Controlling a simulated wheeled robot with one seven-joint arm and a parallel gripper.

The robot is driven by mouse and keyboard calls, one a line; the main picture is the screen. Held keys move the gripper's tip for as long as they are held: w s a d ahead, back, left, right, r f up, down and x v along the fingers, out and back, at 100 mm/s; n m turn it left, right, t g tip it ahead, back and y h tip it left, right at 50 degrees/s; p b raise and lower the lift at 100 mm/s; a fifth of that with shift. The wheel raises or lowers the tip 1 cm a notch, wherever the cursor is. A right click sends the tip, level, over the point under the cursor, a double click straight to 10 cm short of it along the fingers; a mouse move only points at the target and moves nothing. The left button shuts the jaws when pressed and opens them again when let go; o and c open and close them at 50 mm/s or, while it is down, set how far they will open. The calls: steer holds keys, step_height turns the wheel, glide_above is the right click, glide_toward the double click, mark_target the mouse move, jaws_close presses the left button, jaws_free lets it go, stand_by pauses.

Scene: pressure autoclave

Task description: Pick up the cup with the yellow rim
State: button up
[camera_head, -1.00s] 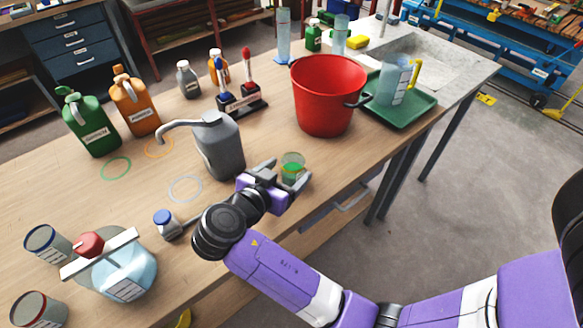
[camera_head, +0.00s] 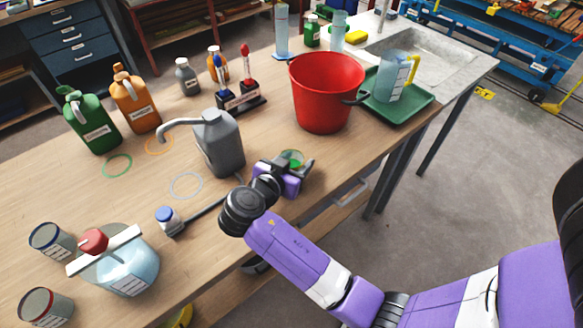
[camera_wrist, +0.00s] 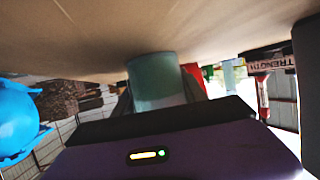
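A small clear cup (camera_head: 291,156) with green in it stands on the workbench, below and right of the grey can. Its rim looks yellowish green, but is too small to be sure of. My gripper (camera_head: 287,168) is low over the bench at this cup, and hides its lower part. In the wrist view, which is upside down, the pale teal cup (camera_wrist: 157,80) is between my two fingers (camera_wrist: 160,95), its base at the tabletop. The fingers look spread on either side of it; contact is not clear.
A red bucket (camera_head: 326,95) stands just behind the cup, and the grey can (camera_head: 220,145) is to its left. A blue-capped tool (camera_head: 168,219) lies left of my wrist. A green tray (camera_head: 415,108) holds a jug (camera_head: 392,78). The bench's front edge is close.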

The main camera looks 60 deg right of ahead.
steer(key=c, duration=0.5)
steer(key=shift+r, duration=0.1)
